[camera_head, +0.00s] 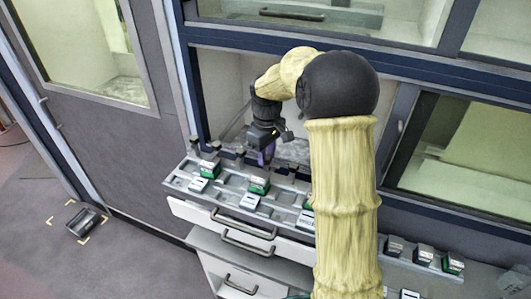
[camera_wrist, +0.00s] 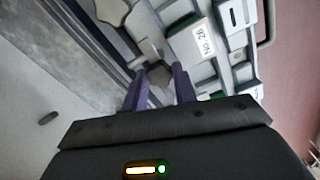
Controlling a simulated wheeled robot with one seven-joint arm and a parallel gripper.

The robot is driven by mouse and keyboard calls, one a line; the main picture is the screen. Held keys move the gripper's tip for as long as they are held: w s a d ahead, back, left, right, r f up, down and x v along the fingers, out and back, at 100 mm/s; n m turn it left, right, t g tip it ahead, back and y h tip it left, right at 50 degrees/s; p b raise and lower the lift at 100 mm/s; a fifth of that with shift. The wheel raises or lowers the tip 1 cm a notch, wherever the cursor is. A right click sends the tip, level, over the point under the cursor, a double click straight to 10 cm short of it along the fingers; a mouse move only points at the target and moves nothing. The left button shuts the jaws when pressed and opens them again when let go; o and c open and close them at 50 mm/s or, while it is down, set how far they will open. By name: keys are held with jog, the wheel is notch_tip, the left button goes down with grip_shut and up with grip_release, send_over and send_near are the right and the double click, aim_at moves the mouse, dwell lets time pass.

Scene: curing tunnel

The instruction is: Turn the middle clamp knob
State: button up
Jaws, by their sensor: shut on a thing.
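A long grey clamp rail (camera_head: 231,192) holds a row of clamps with green blocks. The middle clamp's green block (camera_head: 259,187) has a white label in front of it. My gripper (camera_head: 266,158) reaches down just behind this block. In the wrist view, the two purple fingers of my gripper (camera_wrist: 159,72) are shut on a small grey-brown knob (camera_wrist: 154,77), one finger on each side. A white label (camera_wrist: 203,38) reading "No. 2B" sits beside the knob. In the head view the knob is hidden by my gripper.
The left clamp's green block (camera_head: 208,170) and right clamp's green block (camera_head: 308,204) flank the middle one. A framed window opening lies behind the rail. White drawers (camera_head: 222,222) with handles are below. A dark device (camera_head: 82,221) lies on the floor at left.

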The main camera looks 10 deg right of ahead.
aim_at(267, 157)
jog(key=shift+d+r, duration=0.1)
dwell(0.3)
jog(key=o, duration=1)
jog(key=shift+s, duration=0.1)
jog(key=shift+r, duration=0.2)
notch_tip(267, 157, up, 17)
jog(key=b, duration=0.2)
jog(key=shift+b, duration=0.3)
